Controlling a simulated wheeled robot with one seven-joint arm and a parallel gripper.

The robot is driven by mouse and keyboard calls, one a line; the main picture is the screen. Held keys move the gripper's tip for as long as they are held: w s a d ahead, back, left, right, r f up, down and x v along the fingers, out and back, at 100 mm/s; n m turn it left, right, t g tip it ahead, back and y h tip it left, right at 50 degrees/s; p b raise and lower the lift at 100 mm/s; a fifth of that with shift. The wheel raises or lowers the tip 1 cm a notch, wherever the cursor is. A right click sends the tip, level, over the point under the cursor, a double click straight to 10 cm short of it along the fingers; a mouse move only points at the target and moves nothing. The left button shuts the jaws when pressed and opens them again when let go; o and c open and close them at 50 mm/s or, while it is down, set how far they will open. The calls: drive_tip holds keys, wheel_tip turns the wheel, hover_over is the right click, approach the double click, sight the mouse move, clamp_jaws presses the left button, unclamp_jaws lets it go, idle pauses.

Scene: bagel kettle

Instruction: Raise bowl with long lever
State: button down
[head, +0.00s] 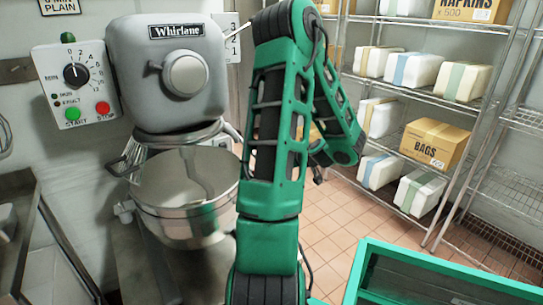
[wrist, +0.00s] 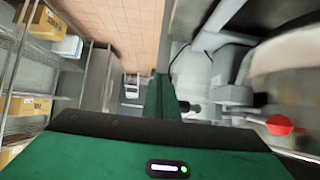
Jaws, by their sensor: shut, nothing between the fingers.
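The steel mixer bowl (head: 188,228) sits below the grey Whirlane mixer head (head: 165,75) in the head view. A gap shows between the head and the bowl rim. The long lever cannot be made out in the head view, where my green arm covers the area right of the bowl. In the wrist view a blurred red round knob (wrist: 279,125) shows at the right, near a pale rod; I cannot tell for sure if it belongs to the lever. My gripper (wrist: 161,82) is shut and empty, pointing away from the camera, left of and apart from the red knob.
A control box (head: 76,85) with a dial and green and red buttons is left of the mixer head. Wire shelves (head: 470,100) with boxes and packs stand at the right. Tiled floor (head: 325,225) is clear between. A green-edged tray (head: 365,270) is at lower right.

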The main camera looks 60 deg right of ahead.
drive_tip(key=f, duration=0.1)
drive_tip(key=w+f, duration=0.1)
drive_tip(key=f, duration=0.1)
drive_tip(key=d+f, duration=0.1)
drive_tip(key=f, duration=0.1)
drive_tip(key=shift+w+f, duration=0.15)
drive_tip(key=shift+w, duration=0.2)
idle(0.9)
